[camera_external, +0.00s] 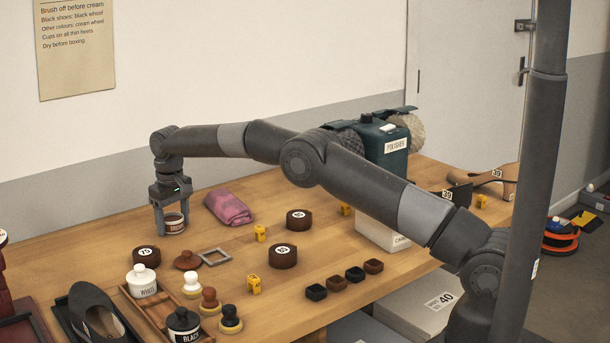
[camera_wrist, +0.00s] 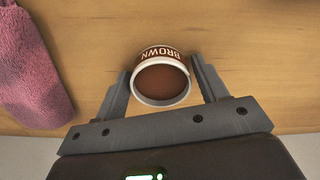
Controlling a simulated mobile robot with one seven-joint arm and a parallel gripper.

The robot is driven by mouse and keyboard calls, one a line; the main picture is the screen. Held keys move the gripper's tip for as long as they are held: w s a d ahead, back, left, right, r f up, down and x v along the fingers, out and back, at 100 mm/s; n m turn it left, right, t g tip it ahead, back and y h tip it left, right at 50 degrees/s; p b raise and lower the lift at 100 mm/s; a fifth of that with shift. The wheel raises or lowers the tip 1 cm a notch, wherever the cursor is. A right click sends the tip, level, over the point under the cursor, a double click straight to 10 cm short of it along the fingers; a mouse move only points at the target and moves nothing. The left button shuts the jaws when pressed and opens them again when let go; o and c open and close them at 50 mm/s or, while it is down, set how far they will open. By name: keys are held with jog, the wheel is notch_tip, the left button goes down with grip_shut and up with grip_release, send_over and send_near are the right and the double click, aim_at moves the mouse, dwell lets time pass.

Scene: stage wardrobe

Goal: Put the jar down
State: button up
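The jar (camera_external: 175,224) is a small round pot with a pale rim and a label. In the wrist view, the jar (camera_wrist: 161,81) is labelled BROWN, has no lid and shows brown contents. My gripper (camera_external: 172,207) points down over the left back part of the table. In the wrist view, my gripper (camera_wrist: 161,72) has a finger on each side of the jar, appearing to be shut on it. The jar looks upright, at or just above the wooden table (camera_external: 110,250). Whether its base touches the wood cannot be told.
A pink cloth (camera_external: 228,207) lies right of the jar. A wooden tray (camera_external: 133,309) stands at front left. Bare wood surrounds the jar.

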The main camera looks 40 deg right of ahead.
aim_at(174, 221)
jog(key=shift+o, duration=1)
notch_tip(174, 221, up, 8)
jog(key=shift+s+d+r, duration=0.1)
jog(key=s+d+r+t, duration=0.1)
jog(key=s+d+r, duration=0.1)
jog(key=d+r, duration=0.35)
jog(key=s+d+r, duration=0.2)
jog(key=s+r, duration=0.1)
jog(key=r, duration=0.5)
jog(key=s+d+r+m+t, duration=0.1)
jog(key=s+d+r, duration=0.4)
jog(key=s, duration=0.2)
jog(key=s+d+r+t, duration=0.1)
jog(key=s+d+r, duration=0.4)
jog(key=s, duration=0.1)
jog(key=s+d+m+t, duration=0.1)
jog(key=s+d, duration=0.2)
jog(key=s, duration=0.6)
jog(key=s+d, duration=0.3)
jog(key=s, duration=0.6)
jog(key=s+d+f, duration=0.2)
jog(key=s+f, duration=0.2)
jog(key=s, duration=0.3)
jog(key=s+d+f+m+t, duration=0.1)
jog(key=s+d+f, duration=0.1)
jog(key=s+f, duration=0.3)
jog(key=s, duration=0.3)
jog(key=shift+s, duration=0.25)
